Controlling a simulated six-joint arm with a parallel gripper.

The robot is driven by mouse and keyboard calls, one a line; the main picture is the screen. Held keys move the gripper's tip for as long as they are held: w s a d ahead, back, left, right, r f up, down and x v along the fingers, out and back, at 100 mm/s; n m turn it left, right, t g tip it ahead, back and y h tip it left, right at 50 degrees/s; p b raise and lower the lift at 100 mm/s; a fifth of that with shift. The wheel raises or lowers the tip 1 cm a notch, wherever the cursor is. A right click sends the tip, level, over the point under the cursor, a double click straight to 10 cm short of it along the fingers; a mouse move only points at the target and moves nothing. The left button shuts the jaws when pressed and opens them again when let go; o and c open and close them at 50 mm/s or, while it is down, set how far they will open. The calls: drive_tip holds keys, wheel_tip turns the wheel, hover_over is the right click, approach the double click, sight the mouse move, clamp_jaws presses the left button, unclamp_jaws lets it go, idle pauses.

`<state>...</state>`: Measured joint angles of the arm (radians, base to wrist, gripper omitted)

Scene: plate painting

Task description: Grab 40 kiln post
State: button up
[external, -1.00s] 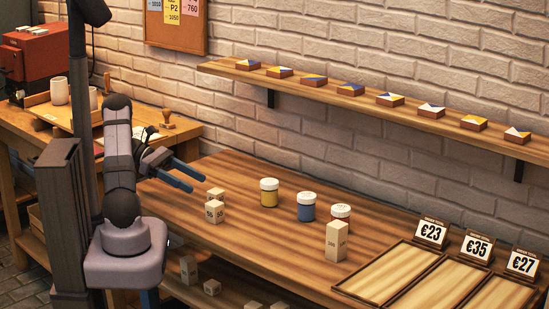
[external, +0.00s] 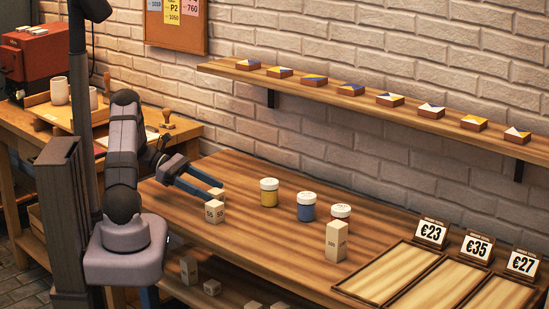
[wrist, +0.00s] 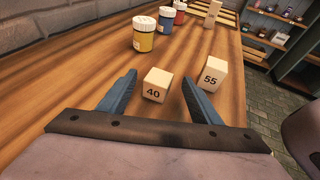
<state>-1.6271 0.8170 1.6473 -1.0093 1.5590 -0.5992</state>
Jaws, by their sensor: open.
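The 40 kiln post (wrist: 156,84) is a small pale wooden block marked "40" in the wrist view. My gripper is open, with two blue fingers. In the external view my gripper (external: 207,188) is low over the table beside the 40 post (external: 217,193), which is partly hidden behind the 55 post (external: 214,211). The 55 post also shows in the wrist view (wrist: 212,75), just right of the right finger and close to it.
A yellow jar (external: 269,192), a blue jar (external: 306,206) and a white-lidded red jar (external: 341,212) stand further along. A tall post (external: 336,241) is near them. Trays with price signs (external: 389,273) lie at right. The table front edge is close to the 55 post.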

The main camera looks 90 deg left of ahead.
drive_tip(key=shift+w+d+f, duration=0.2)
drive_tip(key=shift+w+d, duration=0.05)
drive_tip(key=shift+w, duration=0.25)
drive_tip(key=c, duration=1.3)
wheel_tip(320, 180, up, 10)
drive_tip(key=shift+r, duration=0.1)
